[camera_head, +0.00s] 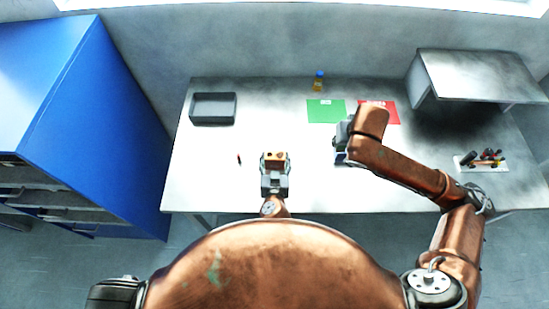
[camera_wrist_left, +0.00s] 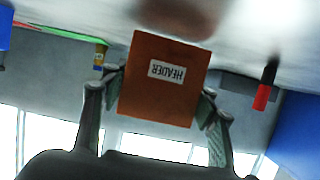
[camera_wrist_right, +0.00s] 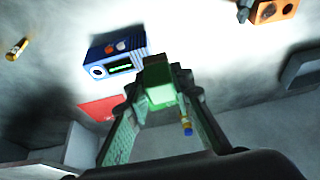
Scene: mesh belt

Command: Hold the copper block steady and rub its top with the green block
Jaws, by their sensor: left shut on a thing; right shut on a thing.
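The copper block (camera_head: 274,157) is an orange-brown block with a "HEADER" label, seen large in the left wrist view (camera_wrist_left: 160,95). My left gripper (camera_head: 274,169) is shut on it near the table's front middle. It also shows at the top right of the right wrist view (camera_wrist_right: 268,11). The green block (camera_wrist_right: 160,92) is in my right gripper (camera_wrist_right: 155,88), which is shut on it. In the head view my right arm hides the green block. My right gripper (camera_head: 344,140) is to the right of the copper block and apart from it.
A blue box (camera_wrist_right: 115,57) with round buttons is near my right gripper. A grey tray (camera_head: 213,121) is at the back left, with green (camera_head: 326,118) and red (camera_head: 391,113) mats and a bottle (camera_head: 319,82) at the back. A tool holder (camera_head: 481,161) is at right. The front left is mostly clear.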

